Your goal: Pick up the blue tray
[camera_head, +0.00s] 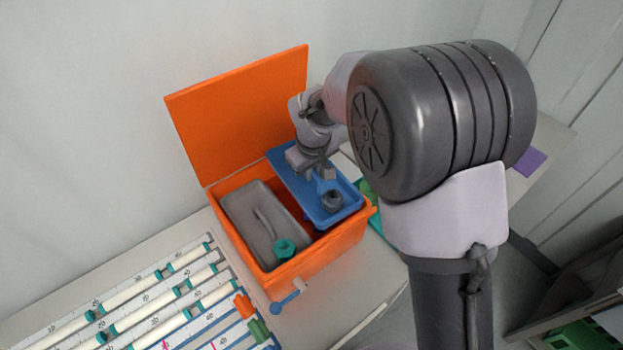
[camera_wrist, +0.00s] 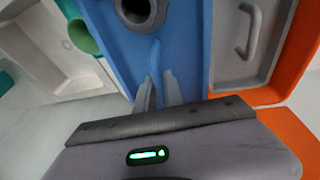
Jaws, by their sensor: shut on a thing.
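The blue tray (camera_head: 300,187) is at the right side of the open orange box, beside a grey lidded insert; I cannot tell whether it rests on the box or hangs just above it. A dark grey ring-shaped part (camera_head: 332,201) lies in its near end. The tray also fills the middle of the wrist view (camera_wrist: 188,60), with the ring part (camera_wrist: 141,10) at the top. My gripper (camera_head: 318,177) reaches down into the tray, its fingers (camera_wrist: 158,92) close together on a thin blue handle in the tray's middle. My wrist hides part of the tray's far end.
The orange box (camera_head: 290,277) has its lid (camera_head: 240,110) standing open behind. The grey insert (camera_head: 262,222) with a handle fills its left side, a teal nut (camera_head: 285,248) at its near end. A rack of white tubes (camera_head: 140,310) lies left. A grey wall stands behind.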

